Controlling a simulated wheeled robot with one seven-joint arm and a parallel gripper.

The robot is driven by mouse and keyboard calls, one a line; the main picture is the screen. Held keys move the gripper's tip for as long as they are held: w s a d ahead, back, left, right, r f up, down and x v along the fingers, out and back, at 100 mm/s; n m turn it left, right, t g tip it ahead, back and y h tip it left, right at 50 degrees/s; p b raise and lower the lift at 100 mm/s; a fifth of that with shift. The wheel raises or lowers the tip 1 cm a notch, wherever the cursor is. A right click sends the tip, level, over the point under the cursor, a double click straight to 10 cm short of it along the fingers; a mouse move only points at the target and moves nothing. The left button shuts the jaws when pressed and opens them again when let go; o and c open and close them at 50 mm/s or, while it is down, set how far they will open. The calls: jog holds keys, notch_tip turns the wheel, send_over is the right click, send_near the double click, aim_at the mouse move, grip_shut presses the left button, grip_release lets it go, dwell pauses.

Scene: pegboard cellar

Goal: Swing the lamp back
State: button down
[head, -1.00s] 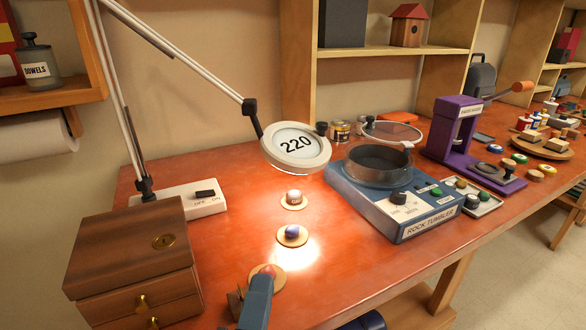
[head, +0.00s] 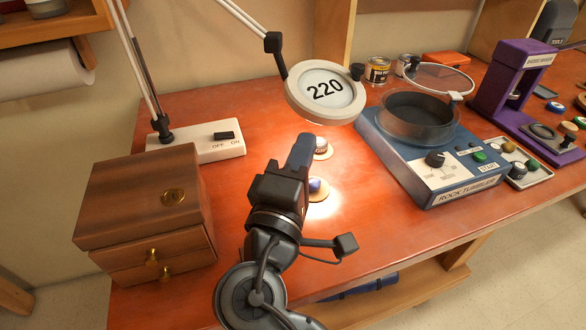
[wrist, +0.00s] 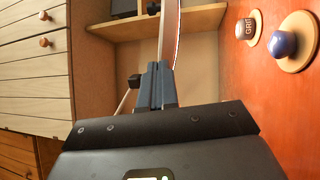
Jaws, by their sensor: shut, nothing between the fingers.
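The lamp has a round pale head with a "220" lens (head: 325,91), hung from white jointed rods (head: 246,18). Its base (head: 203,144) carries an OFF/ON switch. A dark knob sticks out at the head's right edge. My gripper (head: 303,143) is shut and empty, just below and left of the head in the head view. In the wrist view the closed fingertips (wrist: 158,70) point toward the head's thin edge (wrist: 169,32). I cannot tell whether they touch it.
Stones sit on small round discs beneath the lamp: a blue one (wrist: 283,44) and one marked "GRIT" (wrist: 246,29). A wooden drawer box (head: 142,210) stands at left. The blue rock tumbler (head: 435,160) with its clear bowl stands at right. Table front between them is partly clear.

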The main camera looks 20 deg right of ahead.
aim_at(324, 85)
jog(key=shift+p+x, duration=0.55)
jog(key=shift+x, duration=1.75)
jog(key=shift+w+d, duration=0.1)
jog(key=shift+d, duration=0.05)
jog(key=w+d+y, duration=0.1)
jog(key=w+d, duration=0.1)
jog(key=w, duration=0.1)
jog(key=w+d+n+t+y+b, duration=0.1)
jog(key=w+d, duration=0.1)
jog(key=w, duration=0.2)
jog(key=w+d+n+t+y, duration=0.1)
jog(key=w+d, duration=0.1)
jog(key=w, duration=0.2)
jog(key=shift+d+f+y, duration=0.1)
jog(key=shift+y, duration=0.2)
jog(key=shift+w+d+b, duration=0.15)
jog(key=shift+w+b, duration=0.15)
jog(key=shift+w, duration=0.1)
jog(key=shift+w+r, duration=0.1)
jog(key=shift+r, duration=0.25)
jog(key=shift+d, duration=0.1)
jog(key=shift+d, duration=0.1)
jog(key=shift+f, duration=0.1)
